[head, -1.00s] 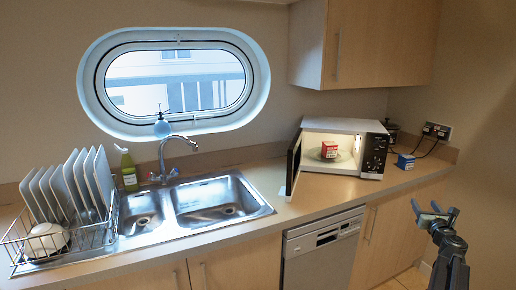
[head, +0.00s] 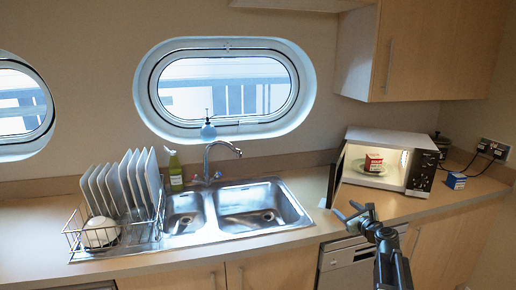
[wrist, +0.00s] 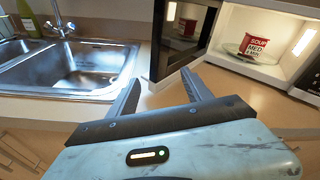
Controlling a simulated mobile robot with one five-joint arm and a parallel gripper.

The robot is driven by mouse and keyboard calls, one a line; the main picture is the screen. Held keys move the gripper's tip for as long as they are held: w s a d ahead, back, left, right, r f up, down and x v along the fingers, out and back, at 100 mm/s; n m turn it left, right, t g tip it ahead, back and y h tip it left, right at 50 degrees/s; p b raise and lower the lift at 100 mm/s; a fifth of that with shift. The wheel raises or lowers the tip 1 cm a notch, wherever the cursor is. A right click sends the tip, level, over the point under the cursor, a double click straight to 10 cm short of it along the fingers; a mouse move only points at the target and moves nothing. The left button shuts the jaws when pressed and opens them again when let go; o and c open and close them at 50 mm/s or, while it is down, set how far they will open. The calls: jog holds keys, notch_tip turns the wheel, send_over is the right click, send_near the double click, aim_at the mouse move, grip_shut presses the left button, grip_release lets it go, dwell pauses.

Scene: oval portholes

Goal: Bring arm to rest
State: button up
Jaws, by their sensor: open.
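My gripper (head: 357,212) is raised in front of the counter, near the open microwave, with its jaws apart and nothing between them. In the wrist view its two fingers (wrist: 160,95) are spread, with counter and the open door beyond them. The microwave (head: 418,172) stands lit on the counter at the right, its door (wrist: 181,35) swung open to the left.
A steel sink (head: 250,206) with a tap (head: 212,160) lies left of my gripper. A dish rack (head: 112,235) with plates is farther left. A small blue box (head: 456,181) stands right of the microwave. A wall cupboard (head: 425,50) hangs above. Counter between sink and microwave is clear.

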jog(key=s+a+f+n+g+y+p, duration=0.1)
jog(key=s+a+f+n+g, duration=0.3)
jog(key=a, duration=0.5)
jog(key=s+a+f+n+g+y+p, duration=0.1)
jog(key=s+a+f+n+g, duration=0.15)
jog(key=a+n, duration=0.55)
jog(key=s+a+f+n+g+y+p, duration=0.1)
jog(key=s+a+f+n+g, duration=0.25)
jog(key=a, duration=0.65)
jog(key=s+d+f+n+g+h, duration=0.3)
jog(key=s+d+n, duration=0.1)
jog(key=s+n, duration=0.3)
jog(key=s+d+f+n+g+h, duration=0.3)
jog(key=s+n, duration=0.4)
jog(key=s, duration=0.4)
jog(key=shift+d+f, duration=0.25)
jog(key=shift+d, duration=0.4)
jog(key=shift+w+n, duration=0.1)
jog(key=shift+n, duration=0.15)
